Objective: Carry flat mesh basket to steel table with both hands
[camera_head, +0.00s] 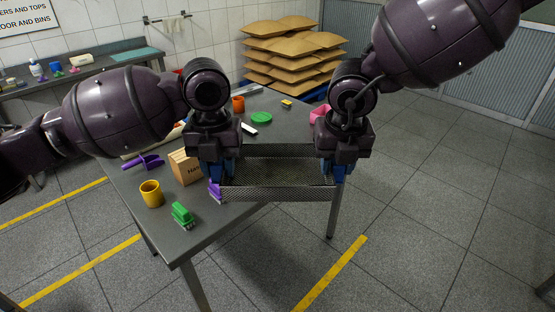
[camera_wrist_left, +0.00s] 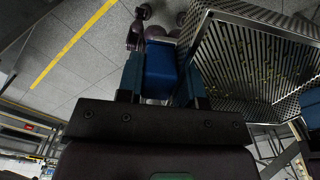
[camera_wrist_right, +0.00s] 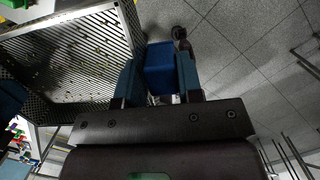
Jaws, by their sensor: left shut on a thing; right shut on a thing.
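The flat mesh basket (camera_head: 278,194) is a shallow grey metal tray with perforated walls, held about level between my two grippers. My left gripper (camera_head: 221,178) is shut on the basket's left end. My right gripper (camera_head: 337,176) is shut on its right end. The basket also shows in the left wrist view (camera_wrist_left: 245,60) and in the right wrist view (camera_wrist_right: 70,55). The exact contact of the fingers with the basket walls is partly hidden.
On the table are a yellow cup (camera_head: 151,194), a green brush (camera_head: 182,214), a wooden box (camera_head: 186,167), a purple scoop (camera_head: 150,161), a green lid (camera_head: 261,118) and an orange cup (camera_head: 238,104). Stacked brown sacks (camera_head: 292,50) stand behind. Floor to the right is free.

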